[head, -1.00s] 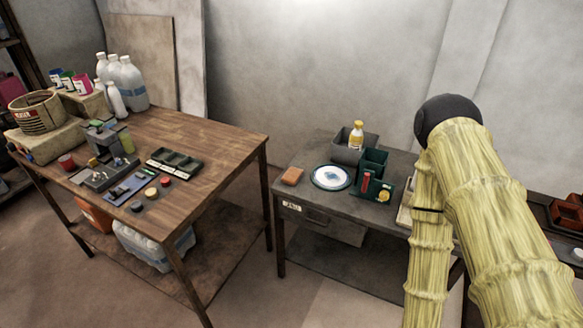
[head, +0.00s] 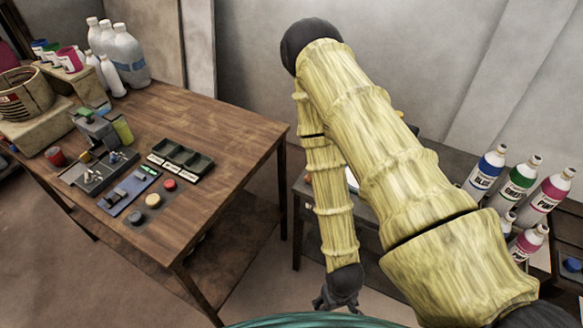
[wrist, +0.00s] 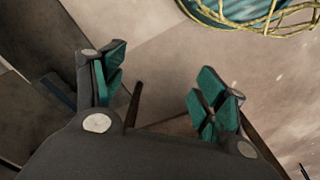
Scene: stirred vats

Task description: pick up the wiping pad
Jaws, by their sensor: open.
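The wiping pad cannot be made out in either current view. My yellow-sleeved arm covers most of the small grey table (head: 302,207) in the head view. My gripper (head: 338,303) hangs low in front of that table, at the bottom of the head view. In the wrist view my gripper (wrist: 160,82) is open, with its teal-padded fingers wide apart. Nothing is between them but the floor and a dark leg behind.
A wooden table (head: 215,125) on the left holds a black tray (head: 180,158), small devices and large bottles (head: 130,55). Several coloured bottles (head: 518,186) stand on the right. Open floor (head: 70,285) lies at the lower left.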

